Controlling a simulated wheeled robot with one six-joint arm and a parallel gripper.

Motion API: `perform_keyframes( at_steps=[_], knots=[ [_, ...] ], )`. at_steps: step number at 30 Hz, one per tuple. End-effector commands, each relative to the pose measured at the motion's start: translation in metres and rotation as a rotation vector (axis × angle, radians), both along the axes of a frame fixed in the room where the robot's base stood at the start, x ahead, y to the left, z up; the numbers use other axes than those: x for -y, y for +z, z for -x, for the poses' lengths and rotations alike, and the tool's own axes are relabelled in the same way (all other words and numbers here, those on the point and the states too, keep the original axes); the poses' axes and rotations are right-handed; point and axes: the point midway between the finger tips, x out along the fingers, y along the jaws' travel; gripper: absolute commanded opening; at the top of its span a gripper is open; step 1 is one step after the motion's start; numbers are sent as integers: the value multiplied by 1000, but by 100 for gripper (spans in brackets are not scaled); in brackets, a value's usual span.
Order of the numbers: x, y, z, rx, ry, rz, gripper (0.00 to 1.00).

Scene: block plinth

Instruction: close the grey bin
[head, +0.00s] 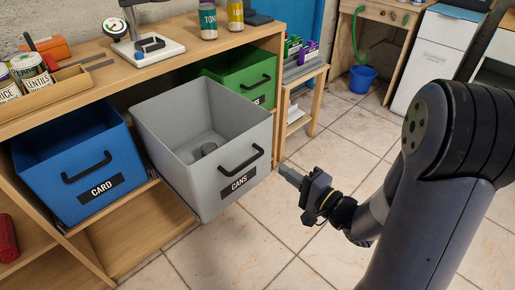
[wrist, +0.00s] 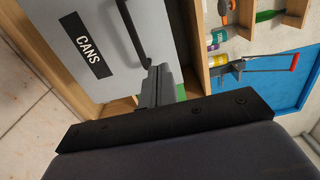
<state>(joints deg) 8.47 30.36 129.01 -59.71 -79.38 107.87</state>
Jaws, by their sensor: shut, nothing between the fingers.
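My gripper (head: 284,170) is shut and empty, just right of the bin's front face. In the wrist view the shut fingers (wrist: 158,85) are close to the lower end of the bin's handle (wrist: 133,32), beside the front face (wrist: 75,40). I cannot tell whether they touch the bin.
A blue bin (head: 75,165) labelled CARD stands left of the grey bin, and a green bin (head: 240,75) right of it, further back. A small wooden stand (head: 305,85) stands right of the shelf unit. The tiled floor (head: 340,150) is clear there.

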Motion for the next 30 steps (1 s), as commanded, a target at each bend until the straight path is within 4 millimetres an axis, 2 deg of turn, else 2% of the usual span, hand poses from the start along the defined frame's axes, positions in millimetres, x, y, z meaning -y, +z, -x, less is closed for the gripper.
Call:
perform_keyframes(
  at_steps=[5,21,30],
  knots=[
    [-17,0,-12,3,4,3,0],
    [-90,-1,-76,2,1,2,0],
    [-104,1,-88,1,-1,2,0]
  ],
)
